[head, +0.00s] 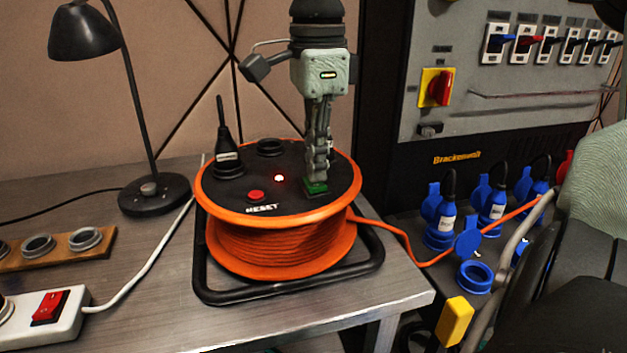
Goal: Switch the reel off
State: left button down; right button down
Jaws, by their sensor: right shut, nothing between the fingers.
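The cable reel (280,247) stands on the bench, wound with orange cable in a black tubular frame. Its black top carries a green rocker switch (316,188), a red button (256,195) marked RESET, and a small red light (279,178) that is lit. A black plug (227,155) stands in the reel's top at the left. My right gripper (317,178) points straight down with its fingers shut and empty. Its fingertips are at the green switch and hide part of it; I cannot tell if they touch. My left gripper is not in view.
A black desk lamp (152,194) stands left on the bench (160,318). A power strip (40,318) with a red switch and a wooden socket block (62,247) lie nearer left. A grey switch panel (500,90) and blue sockets (440,232) are at the right.

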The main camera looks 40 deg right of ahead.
aim_at(316, 184)
jog(key=shift+f+b, duration=0.5)
jog(key=shift+f, duration=0.15)
jog(key=shift+r, duration=0.15)
notch_tip(316, 184, up, 4)
jog(key=p, duration=0.3)
jog(key=shift+r+p, duration=0.25)
jog(key=shift+p, duration=0.1)
jog(key=shift+r+p, duration=0.45)
jog(key=shift+r, duration=0.65)
